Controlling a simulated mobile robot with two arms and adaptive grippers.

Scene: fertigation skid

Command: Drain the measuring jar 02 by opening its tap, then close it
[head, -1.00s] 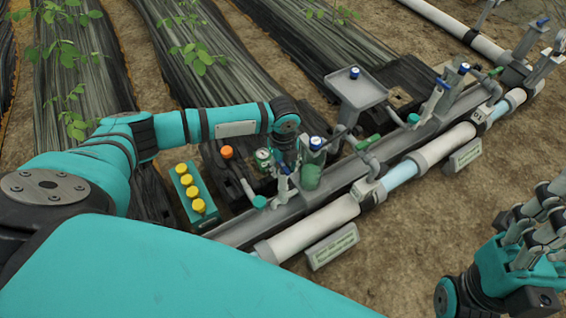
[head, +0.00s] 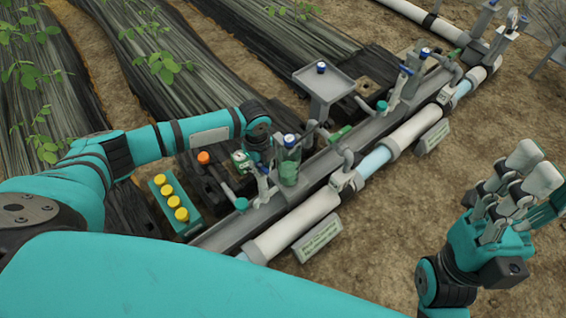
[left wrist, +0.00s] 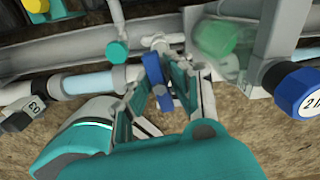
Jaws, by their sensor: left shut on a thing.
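The measuring jar (head: 288,165) is a clear upright cylinder with green contents at the front of the skid. In the left wrist view the jar (left wrist: 218,45) is at upper right, blurred through its clear wall. A blue tap lever (left wrist: 155,82) shows between the fingers of my left gripper (left wrist: 152,75), which is shut on it. In the head view my left gripper (head: 262,182) is just left of the jar, and its grip is partly hidden. My right gripper (head: 525,190) is raised at the right, empty, with its fingers apart, away from the skid.
A blue knob (left wrist: 298,90) with partly readable lettering is close by on the right in the wrist view. A teal box with yellow caps (head: 174,205) stands left of the skid. A white pipe (head: 300,222) runs along the front. Bare soil lies at the right.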

